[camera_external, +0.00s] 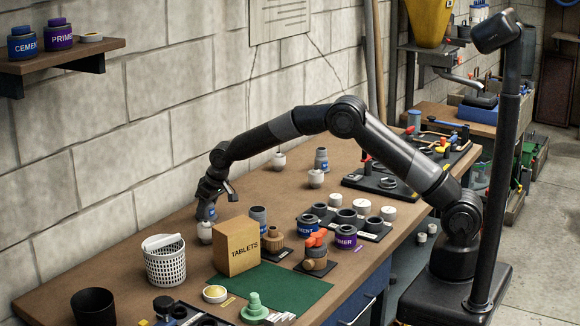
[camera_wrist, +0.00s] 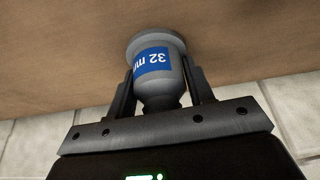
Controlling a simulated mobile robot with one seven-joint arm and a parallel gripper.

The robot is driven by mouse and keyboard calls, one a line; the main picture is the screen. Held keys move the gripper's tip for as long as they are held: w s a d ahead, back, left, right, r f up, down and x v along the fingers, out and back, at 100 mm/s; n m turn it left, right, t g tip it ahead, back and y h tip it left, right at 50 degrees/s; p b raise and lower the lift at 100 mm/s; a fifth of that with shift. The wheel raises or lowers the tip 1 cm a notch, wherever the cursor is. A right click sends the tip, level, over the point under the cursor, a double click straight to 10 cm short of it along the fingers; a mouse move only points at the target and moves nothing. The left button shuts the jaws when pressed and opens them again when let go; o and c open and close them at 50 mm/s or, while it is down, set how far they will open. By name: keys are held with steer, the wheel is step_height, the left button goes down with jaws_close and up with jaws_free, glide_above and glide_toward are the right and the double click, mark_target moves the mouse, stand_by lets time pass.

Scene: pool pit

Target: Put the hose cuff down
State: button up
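The hose cuff (camera_wrist: 160,62) is grey, with a wide round end and a blue label reading 32 mm. In the wrist view it sits between the two fingers of my gripper (camera_wrist: 160,98), which are shut on its narrower part. Its wide end points to the wooden bench; whether it touches the wood I cannot tell. In the outside view my gripper (camera_external: 210,203) is low over the far-left part of the bench near the wall. The cuff shows there only as a small blue and grey patch (camera_external: 212,213), partly hidden by the fingers.
A white rounded piece (camera_external: 205,232) is close below my gripper in the outside view. A tablets box (camera_external: 237,246) and grey cup-like piece (camera_external: 259,217) are to its right, a white basket (camera_external: 165,266) in front. Bare bench (camera_external: 255,188) lies behind, towards the white knobs (camera_external: 316,178).

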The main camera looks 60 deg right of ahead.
steer(key=o, duration=0.4)
steer(key=shift+c, duration=0.2)
steer(key=v, duration=1.2)
steer(key=s+d+r, duration=0.8)
steer(key=s+r, duration=0.3)
steer(key=s+d+r, duration=0.2)
steer(key=s+d, duration=0.1)
steer(key=s, duration=0.3)
steer(key=s+d+r, duration=0.2)
steer(key=s+r, duration=0.1)
steer(key=s, duration=0.4)
steer(key=s+d+f, duration=0.2)
steer(key=s, duration=1)
steer(key=s+d+f+m+t, duration=0.1)
steer(key=s+d+f, duration=0.2)
steer(key=s, duration=0.9)
steer(key=shift+d, duration=0.35)
steer(key=shift+r, duration=0.1)
